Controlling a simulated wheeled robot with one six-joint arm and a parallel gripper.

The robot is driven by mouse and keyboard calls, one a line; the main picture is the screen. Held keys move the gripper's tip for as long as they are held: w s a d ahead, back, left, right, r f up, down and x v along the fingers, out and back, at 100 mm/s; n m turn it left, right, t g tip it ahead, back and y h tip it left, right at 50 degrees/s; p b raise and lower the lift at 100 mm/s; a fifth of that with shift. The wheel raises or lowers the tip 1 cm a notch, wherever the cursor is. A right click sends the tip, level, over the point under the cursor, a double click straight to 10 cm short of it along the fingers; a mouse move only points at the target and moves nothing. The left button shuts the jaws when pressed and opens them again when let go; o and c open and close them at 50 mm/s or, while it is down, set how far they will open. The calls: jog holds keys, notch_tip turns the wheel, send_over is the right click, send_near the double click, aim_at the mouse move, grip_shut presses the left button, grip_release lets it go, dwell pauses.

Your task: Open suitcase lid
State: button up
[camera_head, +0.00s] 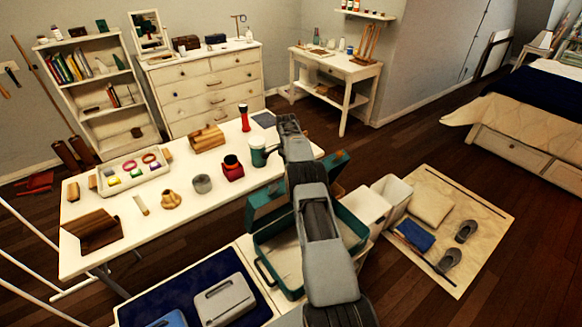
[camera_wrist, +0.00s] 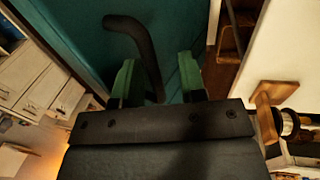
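The teal suitcase (camera_head: 262,244) stands in the head view, partly behind my arm. Its tray is uncovered, with a pale inside and a dark handle (camera_head: 264,273) at the left. A teal lid panel (camera_head: 268,200) rises at its far side, its middle hidden by my arm. In the wrist view, a teal surface (camera_wrist: 75,25) with a curved black handle (camera_wrist: 135,35) fills the upper middle. My gripper (camera_wrist: 158,60) has its green fingers apart. The handle's lower end shows between them; I cannot tell whether it touches either. The fingers cannot be made out in the head view.
A long white table (camera_head: 125,215) at the left carries a tray, cups and wooden items. Pale bins (camera_head: 393,196) stand right of the suitcase. A mat (camera_head: 470,262) with slippers lies on the floor at right. A navy surface with a grey case (camera_head: 225,299) is in front.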

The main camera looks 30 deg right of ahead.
jog(key=s+r+b, duration=0.1)
jog(key=r, duration=0.1)
jog(key=s+a+r+b, duration=0.1)
jog(key=s+r, duration=0.1)
jog(key=r, duration=0.1)
jog(key=s+r+b, duration=0.1)
jog(key=r, duration=0.2)
jog(key=shift+s+a+r, duration=0.15)
jog(key=shift+a+r, duration=0.1)
jog(key=shift+a, duration=0.05)
jog(key=s+a+r+b, duration=0.2)
jog(key=s+a+r, duration=0.1)
jog(key=s, duration=0.5)
jog(key=shift+s+a+r+b, duration=0.2)
jog(key=shift+s+r+b, duration=0.15)
jog(key=shift+r, duration=0.4)
